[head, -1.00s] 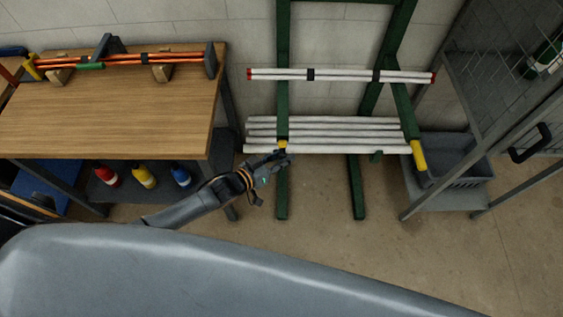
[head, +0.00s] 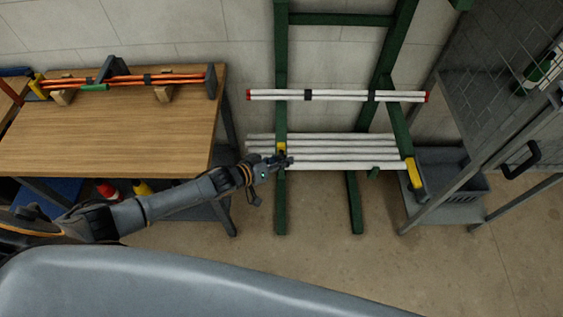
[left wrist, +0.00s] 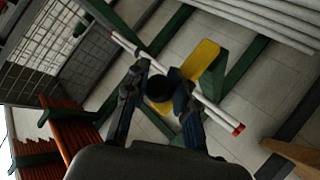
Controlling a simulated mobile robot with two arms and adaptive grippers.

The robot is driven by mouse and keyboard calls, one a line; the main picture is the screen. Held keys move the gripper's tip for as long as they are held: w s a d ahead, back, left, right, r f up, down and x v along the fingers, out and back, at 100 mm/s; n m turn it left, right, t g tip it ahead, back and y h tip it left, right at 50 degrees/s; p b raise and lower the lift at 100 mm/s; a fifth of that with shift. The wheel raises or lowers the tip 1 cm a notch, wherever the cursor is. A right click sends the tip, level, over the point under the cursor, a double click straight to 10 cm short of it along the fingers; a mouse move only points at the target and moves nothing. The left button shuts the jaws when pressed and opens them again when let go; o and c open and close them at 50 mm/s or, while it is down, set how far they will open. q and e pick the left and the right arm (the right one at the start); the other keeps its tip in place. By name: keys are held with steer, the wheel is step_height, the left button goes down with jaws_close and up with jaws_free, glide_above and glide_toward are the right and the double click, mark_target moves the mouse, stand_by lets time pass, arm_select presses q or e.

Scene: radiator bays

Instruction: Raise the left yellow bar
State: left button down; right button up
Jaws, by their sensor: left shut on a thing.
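A green rack (head: 281,60) stands against the wall. The left yellow bar (head: 281,147) shows as a small yellow patch on the rack's left side, in front of the lower white tubes. My left gripper (head: 284,161) is at it and hides most of it. In the left wrist view, my left gripper (left wrist: 158,82) is closed around a black round end with yellow next to it; a wide yellow piece (left wrist: 202,62) shows just beyond the fingers. The right yellow bar (head: 414,174) slants down at the rack's right side. My right gripper is out of view.
White tubes with red ends (head: 335,95) lie across the rack above my gripper, and several white tubes (head: 340,150) lie lower. A wooden workbench (head: 110,130) stands left. A grey crate (head: 455,185) and a mesh cage (head: 500,100) stand right.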

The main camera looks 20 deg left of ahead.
arm_select(q)
steer(key=shift+w+a+r, duration=0.1)
steer(key=shift+w+r, duration=0.55)
steer(key=shift+r, duration=0.1)
steer(key=c, duration=1.1)
jaws_free()
steer(key=shift+s+a, duration=0.15)
steer(key=shift+s+a+r, duration=0.1)
steer(key=shift+s+a, duration=0.1)
steer(key=shift+s, duration=0.1)
steer(key=v, duration=1.1)
steer(key=shift+s+d+f, duration=0.2)
steer(key=shift+s, duration=0.05)
